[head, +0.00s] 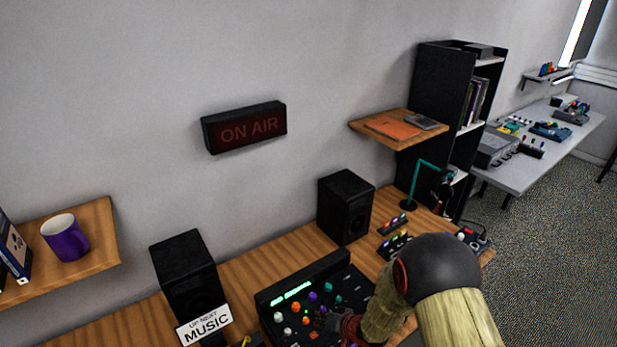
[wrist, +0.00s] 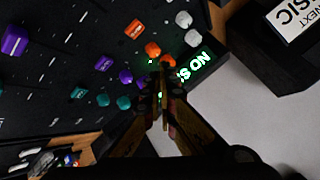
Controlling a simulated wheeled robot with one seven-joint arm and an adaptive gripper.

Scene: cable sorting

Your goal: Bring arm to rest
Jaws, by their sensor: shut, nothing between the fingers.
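My gripper (wrist: 163,88) is shut and empty in the wrist view, its fingertips over the control panel of a black mixer with coloured knobs. The mixer (head: 325,290) sits on the wooden desk in the head view, with a lit green display along its back edge; its panel also shows in the wrist view (wrist: 60,75). In the head view my arm reaches in from the lower right, and the gripper end is low beside the mixer, mostly hidden by the arm. I cannot tell whether the fingertips touch the panel.
Two black speakers (head: 187,275) (head: 345,206) stand on the desk (head: 240,270) behind the mixer. A "MUSIC" sign (head: 204,325) is at the front left. A teal stand (head: 411,190) and small coloured items (head: 395,240) are to the right. A wooden shelf (head: 400,129) overhangs the desk's far right.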

